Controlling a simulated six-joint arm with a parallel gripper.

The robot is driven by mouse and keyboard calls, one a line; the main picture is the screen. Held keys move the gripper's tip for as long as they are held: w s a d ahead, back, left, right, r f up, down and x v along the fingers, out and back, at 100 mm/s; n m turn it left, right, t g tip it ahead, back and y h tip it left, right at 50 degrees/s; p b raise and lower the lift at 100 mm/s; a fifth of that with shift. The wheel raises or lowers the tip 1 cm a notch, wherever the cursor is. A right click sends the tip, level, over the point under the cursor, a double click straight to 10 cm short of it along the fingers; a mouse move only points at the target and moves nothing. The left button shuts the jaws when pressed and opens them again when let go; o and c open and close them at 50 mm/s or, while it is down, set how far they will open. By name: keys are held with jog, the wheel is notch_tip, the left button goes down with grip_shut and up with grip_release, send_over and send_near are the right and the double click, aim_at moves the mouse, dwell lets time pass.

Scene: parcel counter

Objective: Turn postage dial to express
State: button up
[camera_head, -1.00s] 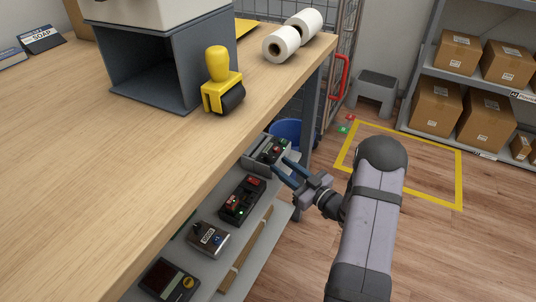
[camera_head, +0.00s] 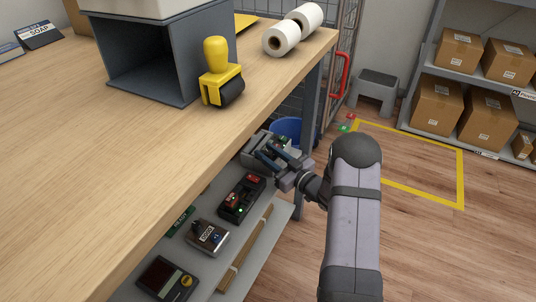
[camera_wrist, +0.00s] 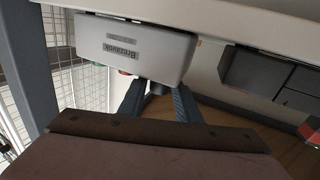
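A light grey device (camera_head: 252,155) stands at the far end of the shelf under the counter, partly covered by my gripper (camera_head: 270,155). My gripper in the wrist view (camera_wrist: 160,93) is open, with one finger on each side of the knob. I cannot tell whether the fingers touch it. No dial markings can be read.
A black device with red parts (camera_head: 240,198), a grey-brown box with a display (camera_head: 208,236) and a dark device (camera_head: 166,279) stand nearer on the shelf. The counter (camera_head: 150,150) overhangs them. A blue bin (camera_head: 290,128) stands behind.

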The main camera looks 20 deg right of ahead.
grip_shut()
jog(key=shift+a+h, duration=0.1)
jog(key=shift+h, duration=0.2)
jog(key=shift+r+m+t+h+p, duration=0.1)
jog(key=shift+m+t+h+p, duration=0.35)
jog(key=shift+m+h, duration=0.4)
jog(key=shift+m+t+h, duration=0.35)
jog(key=shift+m+h, duration=0.7)
jog(key=shift+h, duration=0.7)
jog(key=shift+m+h, duration=0.4)
jog(key=shift+h, duration=0.2)
